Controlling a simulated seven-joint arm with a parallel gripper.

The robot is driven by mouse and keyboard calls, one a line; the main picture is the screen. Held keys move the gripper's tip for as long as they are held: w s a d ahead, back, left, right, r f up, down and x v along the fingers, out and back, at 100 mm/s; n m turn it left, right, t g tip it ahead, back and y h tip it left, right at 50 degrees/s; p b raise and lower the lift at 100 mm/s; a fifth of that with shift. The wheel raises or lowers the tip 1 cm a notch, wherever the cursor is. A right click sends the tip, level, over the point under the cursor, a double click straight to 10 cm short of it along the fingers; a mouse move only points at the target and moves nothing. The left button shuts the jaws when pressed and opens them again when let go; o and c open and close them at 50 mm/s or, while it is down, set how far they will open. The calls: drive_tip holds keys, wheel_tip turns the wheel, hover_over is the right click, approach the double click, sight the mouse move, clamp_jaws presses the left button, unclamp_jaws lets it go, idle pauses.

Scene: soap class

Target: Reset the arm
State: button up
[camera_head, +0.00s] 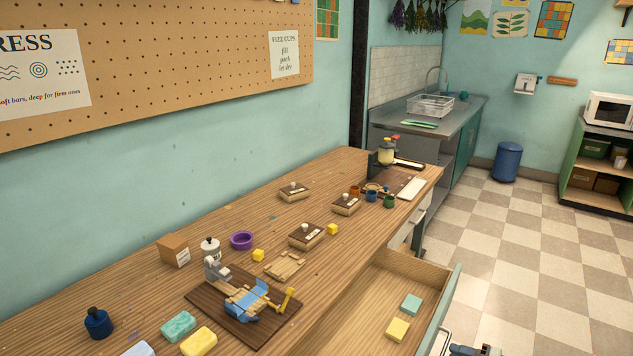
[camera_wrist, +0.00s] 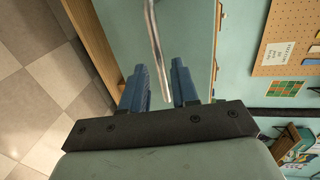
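My gripper (camera_wrist: 162,88) has two blue fingers standing apart in the wrist view. A thin metal bar handle (camera_wrist: 154,40) runs between them, with a gap at least on the right finger's side. The handle is on a pale green drawer front (camera_wrist: 185,40). In the head view, part of my gripper (camera_head: 475,350) shows at the bottom edge, just outside the open drawer (camera_head: 437,308); its fingers are not clear there. The drawer holds a teal soap bar (camera_head: 411,305) and a yellow soap bar (camera_head: 397,329).
The wooden workbench (camera_head: 215,240) carries a press on a dark board (camera_head: 205,303), soap bars, a purple ring (camera_head: 241,240), wooden molds (camera_head: 307,236) and small cups (camera_head: 389,201). A blue bin (camera_head: 507,161) stands beyond. The checkered floor (camera_head: 540,260) right of the drawer is clear.

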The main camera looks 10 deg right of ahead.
sight(444, 349)
drive_tip(key=shift+x, duration=2.25)
drive_tip(key=v, duration=1.3)
drive_tip(key=shift+s+d, duration=0.15)
drive_tip(key=x, duration=1.3)
drive_tip(key=shift+a, duration=0.25)
drive_tip(key=v, duration=1.4)
drive_tip(key=x, duration=1.4)
drive_tip(key=shift+w+a, duration=0.1)
drive_tip(key=shift+w, duration=0.25)
